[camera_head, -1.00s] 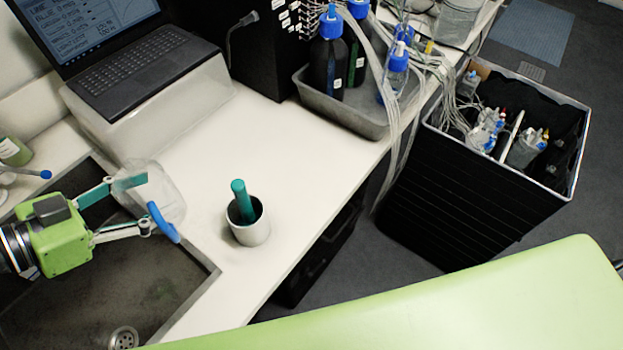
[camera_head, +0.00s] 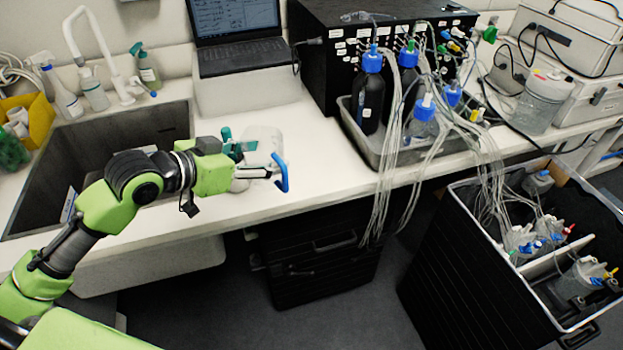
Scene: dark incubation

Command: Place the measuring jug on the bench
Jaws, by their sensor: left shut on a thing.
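The measuring jug (camera_head: 264,139) is clear, with a blue handle (camera_head: 281,173) on its right side. My left gripper (camera_head: 257,159) comes in from the left and is shut on the jug, one finger on the far side and one on the near side. The jug shows against the white bench (camera_head: 330,180), right of the sink; I cannot tell whether it touches the top. The gripper hides part of the jug's lower left. My right gripper is not in view.
The sink (camera_head: 95,130) is left. A laptop (camera_head: 238,55) on a white stand is behind. A grey tray (camera_head: 385,150) of blue-capped bottles and hanging tubes stands right. Bare bench lies between jug and tray.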

